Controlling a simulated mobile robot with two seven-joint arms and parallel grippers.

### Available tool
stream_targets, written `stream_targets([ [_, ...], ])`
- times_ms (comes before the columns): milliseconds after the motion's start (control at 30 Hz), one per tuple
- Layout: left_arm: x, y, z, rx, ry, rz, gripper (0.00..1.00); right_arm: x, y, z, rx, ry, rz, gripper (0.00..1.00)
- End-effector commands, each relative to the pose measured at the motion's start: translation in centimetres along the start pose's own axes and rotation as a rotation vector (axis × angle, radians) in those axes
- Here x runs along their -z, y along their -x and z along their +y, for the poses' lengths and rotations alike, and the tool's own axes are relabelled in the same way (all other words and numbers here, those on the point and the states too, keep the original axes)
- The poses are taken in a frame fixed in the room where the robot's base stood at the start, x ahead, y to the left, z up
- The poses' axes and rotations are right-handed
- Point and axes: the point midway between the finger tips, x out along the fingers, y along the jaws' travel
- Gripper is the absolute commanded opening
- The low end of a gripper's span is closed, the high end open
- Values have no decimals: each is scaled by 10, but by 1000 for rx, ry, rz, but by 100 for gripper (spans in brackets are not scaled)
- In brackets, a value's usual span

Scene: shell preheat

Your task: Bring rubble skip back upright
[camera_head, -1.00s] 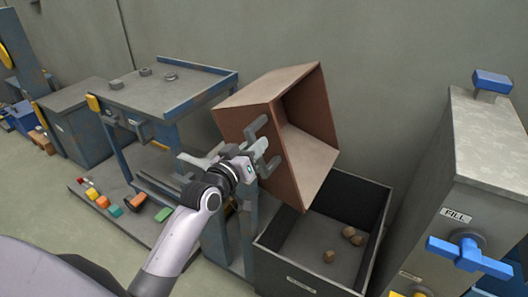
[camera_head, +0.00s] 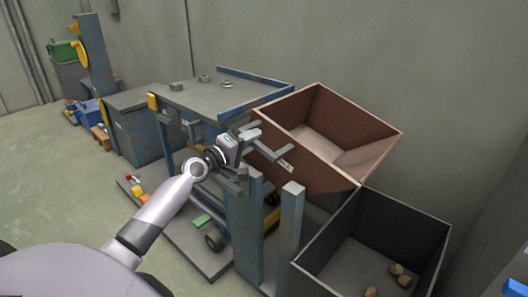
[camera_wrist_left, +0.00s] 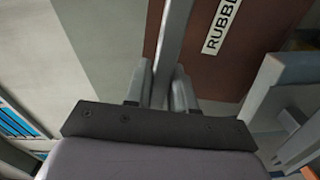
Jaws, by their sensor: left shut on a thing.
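The brown rubble skip (camera_head: 315,165) is tilted to the right on blue-grey posts, its open top facing up and its lower right edge over a dark bin (camera_head: 327,232). In the left wrist view its brown wall (camera_wrist_left: 265,50) carries a white label with part of the word "RUBBLE" showing. My left gripper (camera_head: 248,138) is at the skip's left side. In the left wrist view the gripper (camera_wrist_left: 160,88) is shut on a grey handle bar (camera_wrist_left: 172,45) that runs up along the skip wall. My right gripper is not in view.
Several brown rubble lumps (camera_head: 397,270) lie in the dark bin. A blue-grey bench (camera_head: 215,95) with small metal parts stands behind my left arm. Two upright posts (camera_head: 291,225) stand in front of the skip. Floor at the left is open.

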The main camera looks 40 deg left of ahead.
Motion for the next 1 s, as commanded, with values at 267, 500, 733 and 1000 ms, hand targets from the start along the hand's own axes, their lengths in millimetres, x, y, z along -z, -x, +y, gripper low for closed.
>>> stream_targets([
  [267, 19, 0, -33, -6, 179, 4, 0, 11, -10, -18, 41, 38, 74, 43],
  [500, 26, 0, -45, -5, 261, 3, 0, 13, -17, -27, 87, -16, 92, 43],
  [733, 27, 0, -48, -4, 287, 1, 0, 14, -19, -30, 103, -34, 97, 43],
  [1000, 27, 0, -50, -2, 293, 2, 0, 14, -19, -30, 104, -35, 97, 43],
])
